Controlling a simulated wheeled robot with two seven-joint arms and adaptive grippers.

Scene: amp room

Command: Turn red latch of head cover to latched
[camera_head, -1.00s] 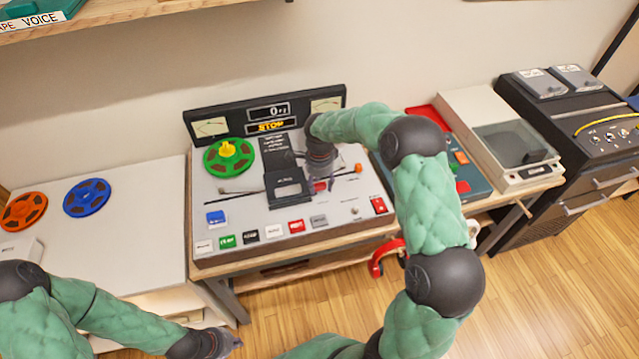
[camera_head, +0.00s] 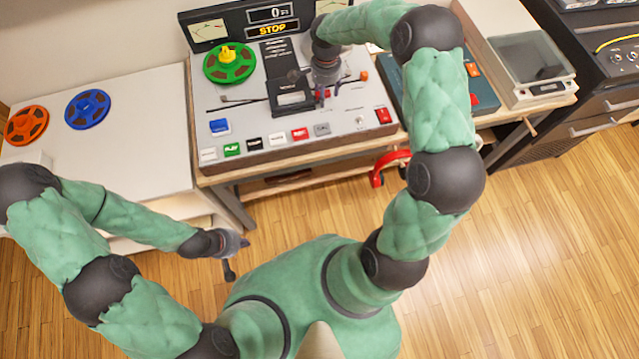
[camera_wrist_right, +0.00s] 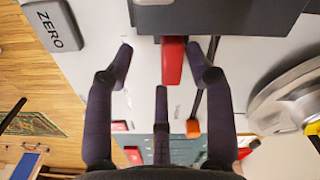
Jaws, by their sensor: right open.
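The dark head cover (camera_head: 288,97) sits in the middle of the tape deck, and its edge crosses the top of the right wrist view (camera_wrist_right: 225,18). The red latch (camera_wrist_right: 172,62) sticks out from this edge. In the head view it is mostly hidden by my right gripper (camera_head: 325,92). In the wrist view my right gripper (camera_wrist_right: 160,66) is open, one finger on each side of the latch. The right-hand finger is very near it; I cannot tell if it touches. My left gripper (camera_head: 229,255) hangs in front of the bench, too small to read.
A green reel (camera_head: 229,63) sits on the deck's left, and a metal reel (camera_wrist_right: 290,100) lies beside my right gripper. Several buttons, including a grey one (camera_wrist_right: 53,26), line the deck's front. Open floor (camera_head: 540,240) lies in front.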

